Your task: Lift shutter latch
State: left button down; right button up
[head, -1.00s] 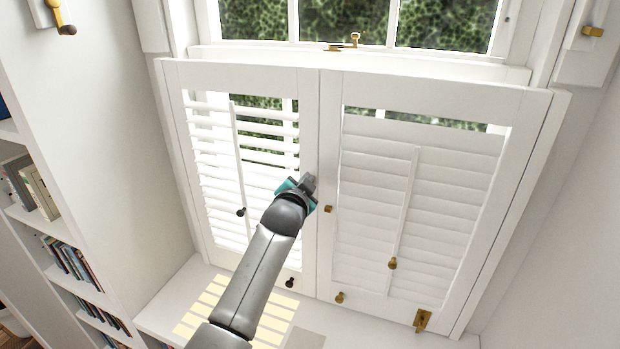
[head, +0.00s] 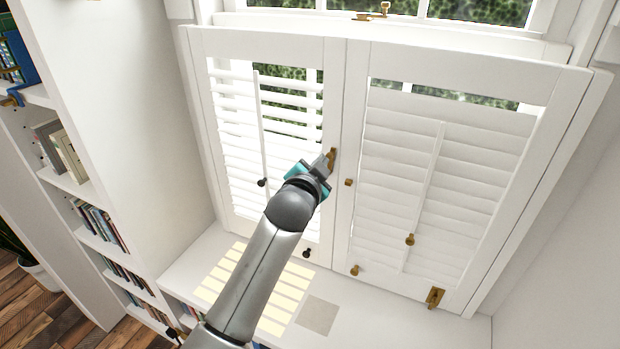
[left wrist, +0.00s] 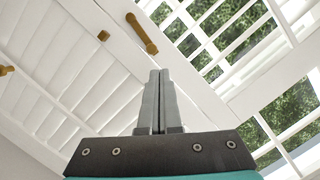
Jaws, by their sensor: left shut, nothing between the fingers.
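The shutter latch (head: 332,158) is a small brass bar on the inner stile of the left shutter panel (head: 335,110). It stands nearly upright. A square brass catch (head: 348,182) sits on the right panel, with the bar clear of it. My left gripper (head: 322,165) is shut and empty, close beside the latch and partly covering its lower end in the head view. In the left wrist view, the latch (left wrist: 142,33) lies just beyond the shut fingertips (left wrist: 155,75), with a visible gap in the picture, and the catch (left wrist: 103,36) is left of it. My right gripper is out of view.
Both shutter panels are closed in front of the window, and the right panel (head: 565,110) has brass knobs and a bolt (head: 435,297) low down. A window seat (head: 200,262) lies below. A bookshelf (head: 85,190) stands at the left.

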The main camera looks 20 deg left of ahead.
pick_arm(q)
jog(key=v, duration=0.8)
jog(key=shift+s, duration=0.35)
